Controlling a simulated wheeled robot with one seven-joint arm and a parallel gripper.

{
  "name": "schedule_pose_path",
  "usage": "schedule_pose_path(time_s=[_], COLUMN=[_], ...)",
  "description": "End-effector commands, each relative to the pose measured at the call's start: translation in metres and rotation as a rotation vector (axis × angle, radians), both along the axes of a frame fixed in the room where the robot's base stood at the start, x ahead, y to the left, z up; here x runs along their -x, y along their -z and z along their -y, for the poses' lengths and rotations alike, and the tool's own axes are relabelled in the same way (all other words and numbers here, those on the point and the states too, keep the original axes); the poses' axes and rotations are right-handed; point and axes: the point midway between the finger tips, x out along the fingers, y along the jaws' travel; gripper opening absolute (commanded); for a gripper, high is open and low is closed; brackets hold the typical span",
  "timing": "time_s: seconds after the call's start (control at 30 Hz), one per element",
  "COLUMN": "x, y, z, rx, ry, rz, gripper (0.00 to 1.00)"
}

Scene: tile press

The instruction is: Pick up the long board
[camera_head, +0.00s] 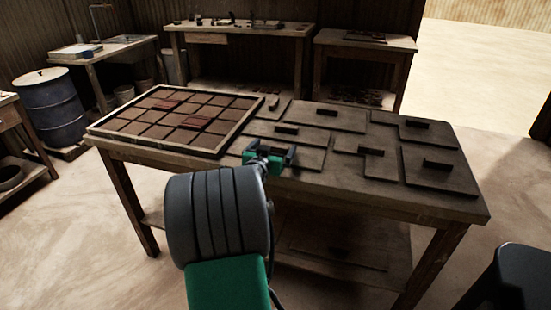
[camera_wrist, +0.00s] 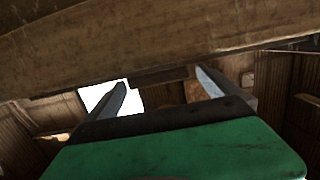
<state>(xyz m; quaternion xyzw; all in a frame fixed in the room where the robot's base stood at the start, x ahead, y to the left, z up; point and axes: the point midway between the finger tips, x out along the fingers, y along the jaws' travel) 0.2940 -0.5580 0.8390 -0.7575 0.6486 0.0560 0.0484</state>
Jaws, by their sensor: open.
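Several flat dark boards with raised block handles lie on the right part of the table. A wide one lies at the back middle (camera_head: 345,122), another nearer the middle (camera_head: 310,140), and others to the right (camera_head: 455,180). I cannot tell for sure which is the long board. A further flat board with a handle lies on the lower shelf (camera_head: 350,262). My gripper (camera_head: 270,158) is at the table's front side, left of the boards' middle. In the wrist view its two fingers (camera_wrist: 160,85) are spread with nothing held between them.
A framed tray of brown tiles (camera_head: 228,147), some reddish, fills the table's left part. A wooden beam (camera_wrist: 160,45) crosses the wrist view close above the fingers. A blue barrel (camera_head: 52,108) and workbenches (camera_head: 245,32) stand behind. A dark stool-like object (camera_head: 515,270) is at lower right.

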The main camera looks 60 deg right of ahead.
Motion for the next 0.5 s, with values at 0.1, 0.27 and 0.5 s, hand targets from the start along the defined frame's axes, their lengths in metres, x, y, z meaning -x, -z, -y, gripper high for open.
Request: schedule_pose_path(time_s=[0.1, 0.27, 0.5], x=[0.000, -0.004, -0.005], y=[0.005, 0.007, 0.007], z=[0.023, 0.042, 0.042], rx=[-0.002, -0.001, -0.001], ry=[0.004, 0.000, -0.002], rz=[-0.002, -0.001, -0.001], gripper=[1.00, 1.00, 0.98])
